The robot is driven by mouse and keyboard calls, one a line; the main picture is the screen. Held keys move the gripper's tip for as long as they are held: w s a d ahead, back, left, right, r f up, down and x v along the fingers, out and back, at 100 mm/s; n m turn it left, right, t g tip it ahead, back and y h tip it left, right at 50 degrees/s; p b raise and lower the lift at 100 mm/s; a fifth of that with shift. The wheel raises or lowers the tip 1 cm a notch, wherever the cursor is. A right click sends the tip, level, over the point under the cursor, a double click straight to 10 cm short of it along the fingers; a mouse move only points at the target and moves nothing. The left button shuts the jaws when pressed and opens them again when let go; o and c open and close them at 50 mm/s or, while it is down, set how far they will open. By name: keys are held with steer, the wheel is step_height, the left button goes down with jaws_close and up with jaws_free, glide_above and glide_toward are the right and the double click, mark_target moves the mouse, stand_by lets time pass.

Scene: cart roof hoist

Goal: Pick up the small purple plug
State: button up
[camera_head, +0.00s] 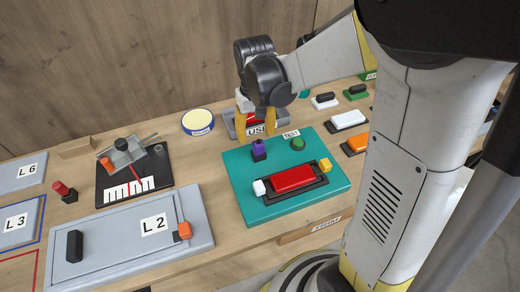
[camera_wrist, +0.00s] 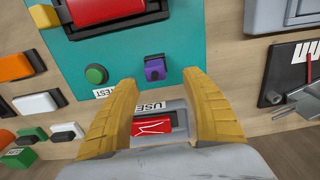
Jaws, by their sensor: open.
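The small purple plug (camera_head: 259,147) stands upright in a dark base at the back left of the teal board (camera_head: 245,205). In the wrist view the plug (camera_wrist: 155,69) shows just beyond the fingertips, roughly centred between them. My gripper (camera_head: 255,125) is open, with its yellow fingers pointing down behind the plug, near the USED tray. In the wrist view the open gripper (camera_wrist: 160,90) has nothing between its fingertips. I cannot tell the exact height gap between fingertips and plug.
The board also holds a green button (camera_head: 298,144), a red block (camera_head: 293,178), a white block (camera_head: 260,187) and a yellow block (camera_head: 325,165). The grey USED tray (camera_wrist: 172,106) holds a red block. A lidded L2 panel (camera_head: 100,240) lies left. A wooden wall (camera_head: 120,60) stands behind.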

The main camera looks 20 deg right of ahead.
mark_target(258, 143)
steer(key=f, duration=0.2)
steer(key=f+b, duration=0.2)
steer(key=f, duration=0.1)
steer(key=shift+d+f, duration=0.35)
steer(key=shift+d, duration=0.05)
jaws_close()
